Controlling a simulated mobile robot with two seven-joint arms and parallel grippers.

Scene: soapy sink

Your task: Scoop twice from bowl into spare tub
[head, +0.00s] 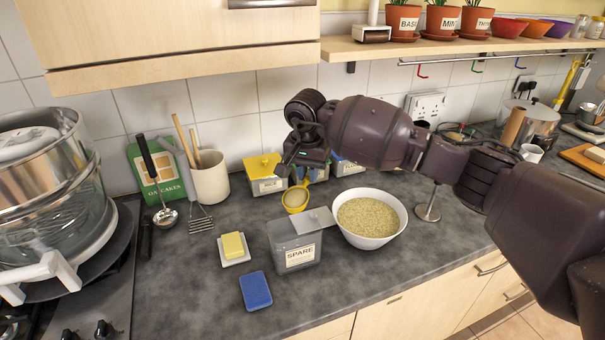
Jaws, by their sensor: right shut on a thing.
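A white bowl (373,241) of pale grain stands on the worktop. The spare tub (297,256), clear grey and labelled SPARE, stands just left of the bowl. A flat grey piece (321,218) lies at the tub's back right corner, near the bowl's rim; I cannot tell if it is a lid. My right gripper (306,172) is shut on a yellow scoop (295,208), behind the tub and left of the bowl. The scoop's cup shows a pale filling. The gripper's fingers and the scoop's handle are partly hidden. My left gripper is not in view.
A yellow-lidded tub (264,177) and other labelled tubs stand behind the scoop. A butter dish (233,250) and a blue sponge (255,290) lie left of the spare tub. A utensil pot (210,180) stands at the back left.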

